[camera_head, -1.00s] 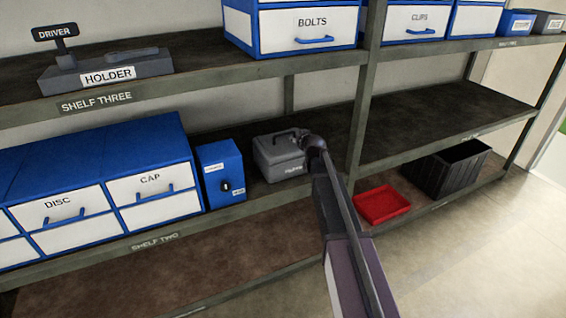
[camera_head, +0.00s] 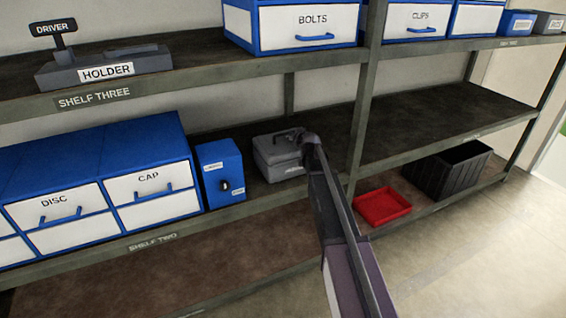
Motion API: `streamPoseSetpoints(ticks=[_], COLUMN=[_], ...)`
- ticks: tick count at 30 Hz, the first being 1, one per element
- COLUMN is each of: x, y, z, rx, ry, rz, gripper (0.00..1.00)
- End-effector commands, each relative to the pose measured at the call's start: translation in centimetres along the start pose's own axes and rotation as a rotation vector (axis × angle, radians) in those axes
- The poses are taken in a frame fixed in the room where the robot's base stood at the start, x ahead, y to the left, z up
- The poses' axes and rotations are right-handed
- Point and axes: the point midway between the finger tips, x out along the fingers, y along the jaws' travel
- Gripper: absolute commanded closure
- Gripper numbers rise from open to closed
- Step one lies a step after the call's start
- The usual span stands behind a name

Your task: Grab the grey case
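The grey case (camera_head: 273,158) stands on shelf two, just right of a blue box with a dark knob. It has a handle on top and a small label on its front, partly covered by my arm. My gripper (camera_head: 299,135) is at the top right of the case, by its handle. The fingers are small and dark against the case, so I cannot tell whether they are open or shut, or whether they touch the handle.
The blue box (camera_head: 218,170) stands close to the left of the case, with the DISC and CAP drawers (camera_head: 150,198) beyond. A shelf post (camera_head: 362,120) rises to the right. A red tray (camera_head: 381,206) and a black crate (camera_head: 450,172) sit lower right. Shelf three (camera_head: 200,82) hangs above.

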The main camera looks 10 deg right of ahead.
Motion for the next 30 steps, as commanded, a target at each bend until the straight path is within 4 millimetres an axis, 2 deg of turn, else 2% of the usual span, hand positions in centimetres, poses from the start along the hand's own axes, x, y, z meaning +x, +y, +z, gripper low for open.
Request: streamPoseSetpoints(ticks=[10, 11, 16, 30], x=[-0.02, -0.02, -0.02, -0.03], y=[0.0, 0.0, -0.01, -0.03], z=[0.0, 0.0, 0.0, -0.11], rx=[0.0, 0.0, 0.0, 0.001], ry=[0.0, 0.0, 0.0, 0.001], rz=[0.0, 0.0, 0.0, 0.0], gripper=[0.43, 0.49, 1.0, 1.0])
